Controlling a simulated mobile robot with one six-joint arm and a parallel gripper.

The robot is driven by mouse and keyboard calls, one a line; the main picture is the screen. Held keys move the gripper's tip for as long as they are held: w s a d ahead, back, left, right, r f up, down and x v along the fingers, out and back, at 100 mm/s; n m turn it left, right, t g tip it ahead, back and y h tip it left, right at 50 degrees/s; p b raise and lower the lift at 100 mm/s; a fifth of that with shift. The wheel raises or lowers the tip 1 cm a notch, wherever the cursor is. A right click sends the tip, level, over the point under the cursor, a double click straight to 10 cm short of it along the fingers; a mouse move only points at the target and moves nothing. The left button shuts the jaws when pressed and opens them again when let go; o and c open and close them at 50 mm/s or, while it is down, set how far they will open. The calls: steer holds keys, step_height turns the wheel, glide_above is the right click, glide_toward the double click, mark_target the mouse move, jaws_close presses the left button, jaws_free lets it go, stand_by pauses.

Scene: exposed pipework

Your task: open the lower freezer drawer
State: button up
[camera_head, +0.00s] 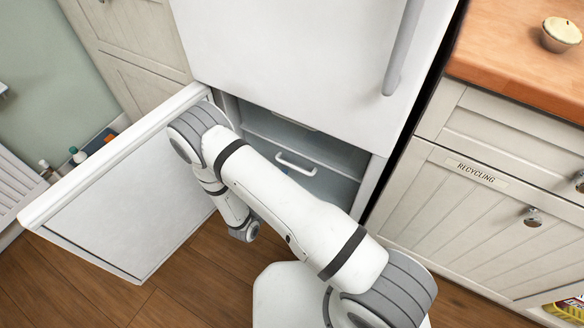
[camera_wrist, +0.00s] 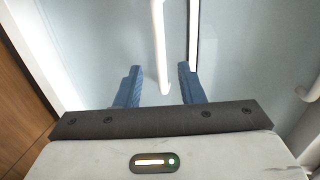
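The lower freezer drawer (camera_head: 335,187) is shut inside the open freezer compartment. Its white bar handle (camera_head: 296,164) shows just beyond my forearm. In the wrist view the lower drawer's handle (camera_wrist: 158,45) runs down the middle, its near end between my fingers. My gripper (camera_wrist: 160,68) has its two blue fingers apart, one on each side of the handle, with gaps visible. I cannot tell how deep the bar sits between them. In the head view my arm hides most of the gripper.
The freezer door (camera_head: 135,195) stands swung open at the left of my arm. The upper drawer's handle (camera_head: 295,122) is above; it shows at the wrist view's right edge (camera_wrist: 308,90). A recycling cabinet (camera_head: 480,200) stands close at right. Wooden floor (camera_head: 60,285) is clear at lower left.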

mark_target(293, 168)
steer(key=b+x, duration=0.1)
steer(key=x, duration=0.4)
steer(key=shift+w+d+f, duration=0.1)
steer(key=shift+w+d, duration=0.05)
steer(key=shift+d, duration=0.2)
steer(key=shift+c, duration=0.5)
jaws_close()
